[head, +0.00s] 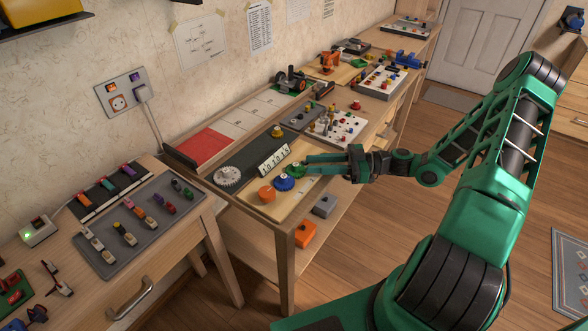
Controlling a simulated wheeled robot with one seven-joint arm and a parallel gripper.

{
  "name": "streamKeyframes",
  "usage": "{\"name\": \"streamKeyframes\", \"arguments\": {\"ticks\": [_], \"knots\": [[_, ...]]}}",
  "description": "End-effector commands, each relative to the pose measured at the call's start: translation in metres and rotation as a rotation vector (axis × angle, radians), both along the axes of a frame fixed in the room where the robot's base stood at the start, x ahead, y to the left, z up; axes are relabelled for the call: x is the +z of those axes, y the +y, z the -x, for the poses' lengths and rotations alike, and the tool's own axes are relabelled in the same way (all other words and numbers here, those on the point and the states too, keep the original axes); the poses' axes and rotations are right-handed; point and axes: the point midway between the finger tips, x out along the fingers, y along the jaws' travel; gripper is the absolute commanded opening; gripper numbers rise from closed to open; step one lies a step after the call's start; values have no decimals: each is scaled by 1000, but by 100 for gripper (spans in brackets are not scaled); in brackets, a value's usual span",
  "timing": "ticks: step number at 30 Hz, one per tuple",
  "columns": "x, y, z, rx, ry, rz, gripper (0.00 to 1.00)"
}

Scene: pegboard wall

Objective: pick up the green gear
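The green gear (295,170) lies on the light wooden board on the workbench, just up and right of a blue gear (284,182). An orange gear (266,194) lies further left in the same row. My gripper (307,164) reaches in from the right, low over the board. Its two dark green fingers point left with a gap between them, so it looks open. The fingertips are close to the right side of the green gear. I cannot tell whether they touch it. Nothing shows held between the fingers.
A white gear (228,177) sits on a dark strip behind, beside a number card (274,159). A white board with pegs (337,128) stands beyond my gripper. An orange block (305,233) and a grey block (325,205) are on the shelf below.

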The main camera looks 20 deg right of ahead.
Motion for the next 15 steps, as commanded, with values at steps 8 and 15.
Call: {"name": "streamKeyframes", "arguments": {"ticks": [8,15], "knots": [[0,20,-5,2,1,-1,28],[1,51,-14,1,1,0,28]]}}
